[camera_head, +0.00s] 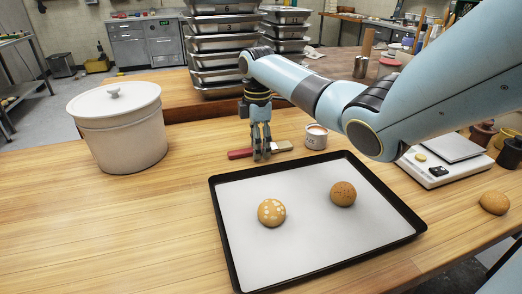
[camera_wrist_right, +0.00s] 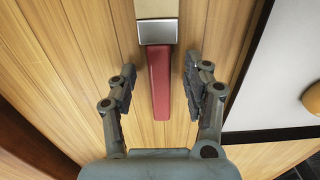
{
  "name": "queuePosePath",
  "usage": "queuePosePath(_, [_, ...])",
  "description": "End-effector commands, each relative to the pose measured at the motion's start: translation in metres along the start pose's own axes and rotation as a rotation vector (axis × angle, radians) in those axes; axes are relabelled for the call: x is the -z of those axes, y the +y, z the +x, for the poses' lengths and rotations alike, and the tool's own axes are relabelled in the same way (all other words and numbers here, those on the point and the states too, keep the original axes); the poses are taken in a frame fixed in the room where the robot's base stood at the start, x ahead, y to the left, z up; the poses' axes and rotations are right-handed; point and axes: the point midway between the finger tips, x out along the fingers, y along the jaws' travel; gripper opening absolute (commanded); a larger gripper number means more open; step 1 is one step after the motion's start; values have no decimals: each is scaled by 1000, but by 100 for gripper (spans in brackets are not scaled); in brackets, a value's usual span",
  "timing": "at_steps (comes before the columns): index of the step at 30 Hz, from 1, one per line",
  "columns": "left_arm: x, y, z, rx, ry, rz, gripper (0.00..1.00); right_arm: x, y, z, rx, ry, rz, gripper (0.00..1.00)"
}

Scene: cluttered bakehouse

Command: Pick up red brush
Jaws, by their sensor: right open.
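The red brush lies flat on the wooden table; in the head view its red handle (camera_head: 239,154) points left and its pale bristle end (camera_head: 279,147) right. In the right wrist view the red handle (camera_wrist_right: 159,85) runs up the middle, with a metal band and pale head at the top. My right gripper (camera_head: 262,156) points down over the brush, partly hiding it. Its fingers also show in the right wrist view (camera_wrist_right: 158,88), open, one on each side of the handle with gaps between. My left gripper is not in view.
A black-rimmed tray (camera_head: 225,219) with two buns lies just in front of the brush. A small white cup (camera_head: 316,138) stands right of it. A large lidded pot (camera_head: 120,130) stands left, a scale (camera_head: 437,170) far right. The table's front left is clear.

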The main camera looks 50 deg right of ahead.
Motion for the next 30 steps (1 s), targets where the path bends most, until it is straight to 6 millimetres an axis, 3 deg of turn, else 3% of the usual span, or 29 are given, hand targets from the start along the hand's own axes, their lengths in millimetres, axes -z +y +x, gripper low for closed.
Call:
queuePosePath(8, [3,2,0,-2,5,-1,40,0,0,2,-1,0,0,47])
queuePosePath(19, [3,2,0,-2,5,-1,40,0,0,2,-1,0,0,0])
queuePosePath(30, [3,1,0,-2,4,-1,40,0,1,-5,-2,1,0,0])
